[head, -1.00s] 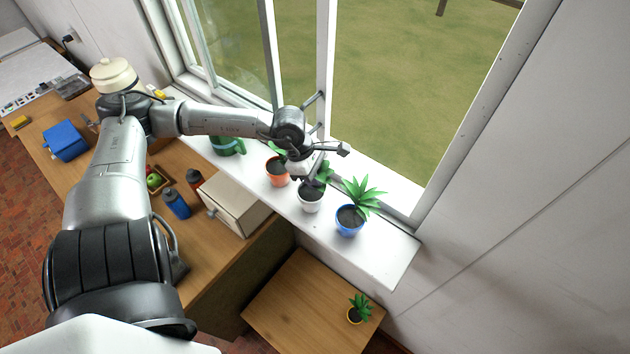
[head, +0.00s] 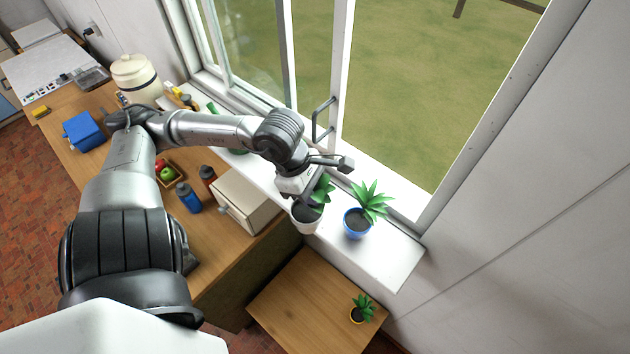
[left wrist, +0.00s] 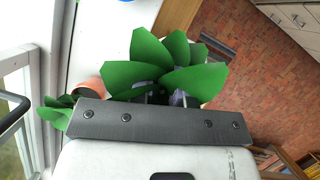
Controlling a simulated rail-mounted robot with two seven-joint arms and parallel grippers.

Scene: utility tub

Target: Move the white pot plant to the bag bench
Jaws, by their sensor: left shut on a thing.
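The white pot plant (head: 306,224) has green leaves and dark soil. It is in my left gripper (head: 308,200), at the room-side edge of the white window sill (head: 398,262). The gripper covers part of the plant, and I cannot see the finger contact clearly. A low wooden bench (head: 295,300), probably the bag bench, stands below the sill at the bottom. My right gripper is not in view.
A blue pot plant (head: 357,224) stands on the sill right of the white pot. A beige box (head: 245,203) and a blue bottle (head: 188,198) stand on the counter.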

